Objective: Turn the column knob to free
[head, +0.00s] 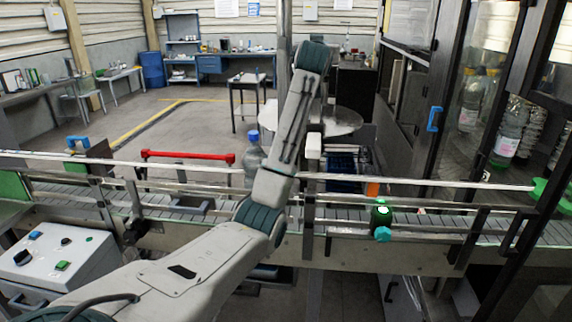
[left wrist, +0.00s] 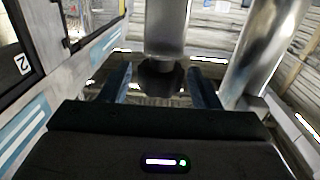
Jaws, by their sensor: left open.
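In the left wrist view a dark round knob (left wrist: 160,78) sits at the end of a shiny metal cylinder (left wrist: 166,25). My left gripper (left wrist: 160,90) is open, with one finger on each side of the knob. The gaps between fingers and knob look narrow; I cannot tell whether either finger touches it. Any marking on the knob is too dark to read. In the head view my left arm reaches up across the middle, and neither its fingertips nor the knob can be made out. My right gripper is in neither view.
A conveyor (head: 340,216) with metal guide rails runs across the head view. A blue-capped bottle (head: 252,158) stands on it behind my arm. A control box (head: 62,262) is at left. A second metal cylinder (left wrist: 265,50) stands close right.

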